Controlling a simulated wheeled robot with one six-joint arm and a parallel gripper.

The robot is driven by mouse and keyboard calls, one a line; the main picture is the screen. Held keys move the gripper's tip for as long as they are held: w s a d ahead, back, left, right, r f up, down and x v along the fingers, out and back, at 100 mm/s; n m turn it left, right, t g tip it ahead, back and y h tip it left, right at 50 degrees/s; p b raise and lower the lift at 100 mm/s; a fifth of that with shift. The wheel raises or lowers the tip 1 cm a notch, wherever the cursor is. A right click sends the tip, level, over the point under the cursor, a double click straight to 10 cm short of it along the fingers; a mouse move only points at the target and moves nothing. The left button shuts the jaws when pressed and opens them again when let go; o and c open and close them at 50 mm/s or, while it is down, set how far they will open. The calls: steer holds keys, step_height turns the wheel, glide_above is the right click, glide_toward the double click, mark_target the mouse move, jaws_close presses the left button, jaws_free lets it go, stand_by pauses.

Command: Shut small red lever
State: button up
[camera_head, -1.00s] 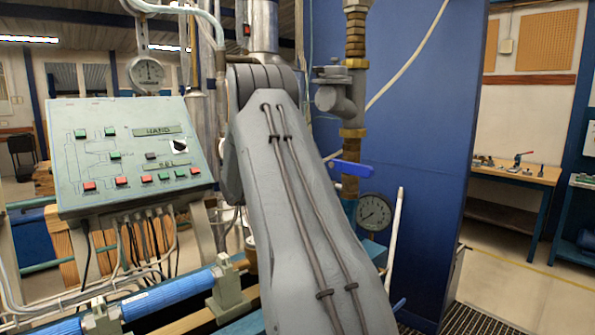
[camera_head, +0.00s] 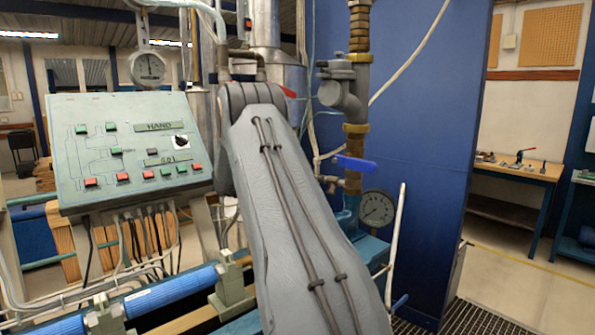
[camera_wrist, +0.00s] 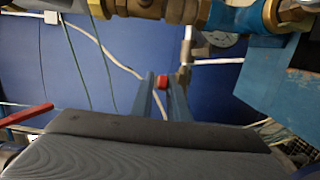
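A small red lever (camera_head: 288,92) shows just above and to the right of my arm's upper bend in the head view, in front of silvery pipework. In the wrist view a red lever (camera_wrist: 27,115) reaches in from the left edge, beside the grey part of my gripper (camera_wrist: 155,135); a gap seems to lie between them. My gripper's fingertips cannot be made out, so I cannot tell whether it is open. In the head view my arm hides the gripper and whatever is behind it. The lever's pivot is hidden or out of frame.
A blue-handled valve lever (camera_head: 355,163) and a pressure gauge (camera_head: 376,208) are right of my arm. A brass-jointed vertical pipe (camera_head: 357,110) stands before a blue wall (camera_head: 430,130). A control panel (camera_head: 125,150) is at left. In the wrist view, brass and blue pipework (camera_wrist: 235,17) crosses the top.

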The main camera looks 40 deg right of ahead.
steer(key=shift+s, duration=0.1)
steer(key=b+v, duration=0.2)
steer(key=v, duration=0.5)
steer(key=shift+a, duration=0.4)
